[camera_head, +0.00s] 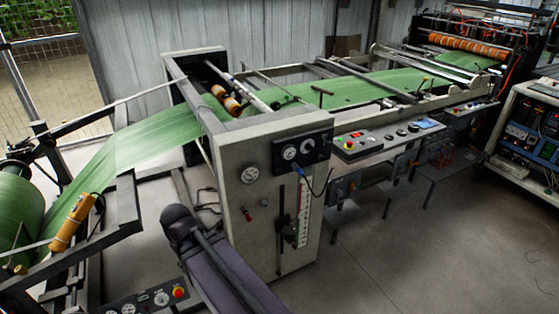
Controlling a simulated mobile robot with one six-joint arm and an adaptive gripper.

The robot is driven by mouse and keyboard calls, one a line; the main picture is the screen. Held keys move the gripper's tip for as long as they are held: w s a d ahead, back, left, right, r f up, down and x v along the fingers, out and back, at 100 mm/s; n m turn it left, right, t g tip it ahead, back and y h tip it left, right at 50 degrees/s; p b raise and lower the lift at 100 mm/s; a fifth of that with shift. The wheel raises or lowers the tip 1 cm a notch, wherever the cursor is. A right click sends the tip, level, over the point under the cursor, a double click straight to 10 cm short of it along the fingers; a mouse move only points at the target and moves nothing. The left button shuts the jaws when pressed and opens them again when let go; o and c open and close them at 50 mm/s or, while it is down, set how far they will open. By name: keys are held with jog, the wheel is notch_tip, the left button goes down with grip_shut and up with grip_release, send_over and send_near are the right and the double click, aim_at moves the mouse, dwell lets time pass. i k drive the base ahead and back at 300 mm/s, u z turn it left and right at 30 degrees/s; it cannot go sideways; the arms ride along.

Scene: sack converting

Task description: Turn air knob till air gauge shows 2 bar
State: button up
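A grey machine cabinet (236,212) stands in the middle. A black panel (318,146) on its upper right carries two small round dials, a left dial (289,153) and a right dial (308,146). A larger round gauge (250,175) sits to the left, with a small red-tipped control (248,215) below it. At the bottom left, a low panel (143,301) has round dials (161,298) and a red button on yellow (179,292). I cannot tell which are the air knob and air gauge, nor read any needle. My gripper is not in view.
A dark purple arm part, probably mine, crosses the front of the cabinet. Green web (140,146) runs from a roll (18,215) at left over the machine. A button console (385,138) and an electronics rack (532,122) stand at right. Floor (430,245) at front right is clear.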

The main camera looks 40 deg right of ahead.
aim_at(309, 147)
jog(key=u, duration=0.25)
jog(key=k, duration=0.85)
jog(key=z, duration=1.15)
jog(key=i, duration=1)
jog(key=z, duration=0.05)
